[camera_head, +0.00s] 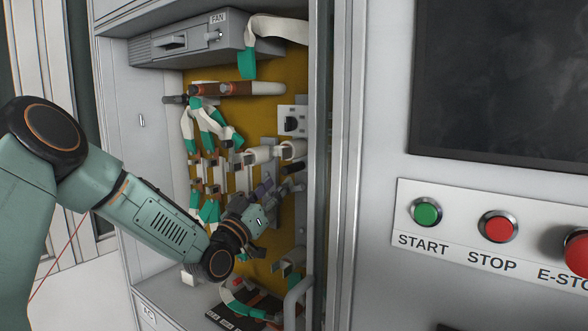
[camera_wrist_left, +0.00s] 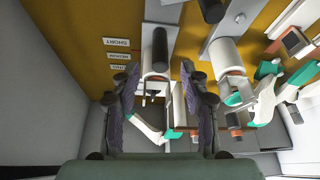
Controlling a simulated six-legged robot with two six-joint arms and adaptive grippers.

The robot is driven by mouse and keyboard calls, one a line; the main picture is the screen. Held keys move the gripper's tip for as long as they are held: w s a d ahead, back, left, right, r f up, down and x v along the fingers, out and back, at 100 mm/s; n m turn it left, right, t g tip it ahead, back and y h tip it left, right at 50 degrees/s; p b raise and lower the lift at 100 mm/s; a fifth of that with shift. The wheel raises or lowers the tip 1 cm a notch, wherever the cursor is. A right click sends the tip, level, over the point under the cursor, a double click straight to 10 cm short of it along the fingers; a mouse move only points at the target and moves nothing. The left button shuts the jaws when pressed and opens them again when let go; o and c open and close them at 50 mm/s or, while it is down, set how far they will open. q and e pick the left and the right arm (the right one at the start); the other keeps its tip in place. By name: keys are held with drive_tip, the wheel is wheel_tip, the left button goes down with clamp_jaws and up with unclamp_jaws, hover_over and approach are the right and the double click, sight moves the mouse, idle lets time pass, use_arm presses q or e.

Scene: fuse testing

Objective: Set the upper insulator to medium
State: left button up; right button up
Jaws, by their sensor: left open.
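My left gripper (camera_head: 266,196) reaches into the open cabinet and is open. In the left wrist view its two dark purple fingers (camera_wrist_left: 160,88) stand apart, one on each side of a white cylinder with a black rod (camera_wrist_left: 160,50) on a grey rail. Nothing is clearly gripped. Small labels (camera_wrist_left: 117,55) sit beside that rail; one reads SHORT and one MEDIUM. In the head view a brown and cream bar (camera_head: 262,88) lies high in the cabinet, and white cylinders (camera_head: 258,155) sit lower. I cannot tell which part is the upper insulator. My right gripper is not in view.
A grey FAN box (camera_head: 180,42) hangs at the cabinet top. White and green straps (camera_head: 210,125) hang beside the parts. The cabinet's metal frame (camera_head: 345,150) stands right of my gripper. A panel with START (camera_head: 427,211) and STOP (camera_head: 499,226) buttons lies further right.

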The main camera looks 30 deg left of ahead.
sight(290, 171)
use_arm(q)
drive_tip(key=x, duration=0.3)
drive_tip(key=p+x, duration=0.1)
drive_tip(key=x, duration=0.2)
drive_tip(key=shift+d+r, duration=0.25)
drive_tip(key=shift+w, duration=0.3)
drive_tip(key=shift+w+a+r, duration=0.1)
drive_tip(key=shift+w+a, duration=0.05)
drive_tip(key=shift+a, duration=0.35)
drive_tip(key=shift+d, duration=0.2)
drive_tip(key=shift+c, duration=0.3)
drive_tip(key=shift+w+d, duration=0.1)
drive_tip(key=shift+d, duration=0.15)
drive_tip(key=shift+c, duration=1.4)
drive_tip(key=shift+a, duration=0.35)
drive_tip(key=c, duration=0.5)
clamp_jaws()
drive_tip(key=shift+d, duration=0.2)
